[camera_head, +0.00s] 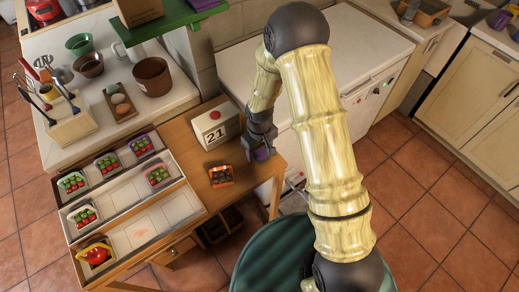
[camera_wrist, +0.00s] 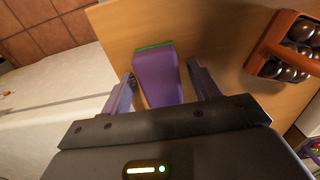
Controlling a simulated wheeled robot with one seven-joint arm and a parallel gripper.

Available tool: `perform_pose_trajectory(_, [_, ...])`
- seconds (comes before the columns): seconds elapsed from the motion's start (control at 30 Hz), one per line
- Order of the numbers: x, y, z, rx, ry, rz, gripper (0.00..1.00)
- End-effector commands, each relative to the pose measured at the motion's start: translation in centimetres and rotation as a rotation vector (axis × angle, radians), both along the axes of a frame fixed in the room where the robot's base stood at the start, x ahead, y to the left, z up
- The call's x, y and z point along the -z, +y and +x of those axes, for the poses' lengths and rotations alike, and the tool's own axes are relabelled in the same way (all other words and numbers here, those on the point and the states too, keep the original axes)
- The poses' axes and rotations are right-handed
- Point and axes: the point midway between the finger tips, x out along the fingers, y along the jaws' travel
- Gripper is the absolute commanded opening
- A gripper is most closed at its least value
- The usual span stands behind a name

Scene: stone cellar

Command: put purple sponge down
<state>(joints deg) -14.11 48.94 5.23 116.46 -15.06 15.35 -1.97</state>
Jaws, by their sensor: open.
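The purple sponge (camera_wrist: 158,75) with a green edge lies on the wooden table (camera_wrist: 215,30) in the wrist view, between the fingers of my gripper (camera_wrist: 160,90). The fingers stand apart from it on both sides. In the head view the sponge (camera_head: 262,155) shows just below my gripper (camera_head: 260,143) near the table's right edge, partly hidden by the fingers. My gripper is open.
An orange basket with dark round items (camera_head: 221,176) stands left of the sponge. A white box marked 21 (camera_head: 215,126) stands behind. Trays with vegetable punnets (camera_head: 130,190) fill the left. A white cabinet (camera_head: 350,60) adjoins on the right.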

Motion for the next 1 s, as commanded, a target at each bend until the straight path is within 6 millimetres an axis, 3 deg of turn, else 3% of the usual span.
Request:
perform_pose_trajectory(0.23, [-0.6, 0.0, 0.1, 0.000, -0.002, 0.001, 0.62])
perform_pose_trajectory(0.37, [-2.0, 0.0, 0.1, 0.000, -0.004, 0.001, 0.62])
perform_pose_trajectory(1.0, [-11.8, 0.0, 0.1, 0.000, -0.002, 0.000, 0.62])
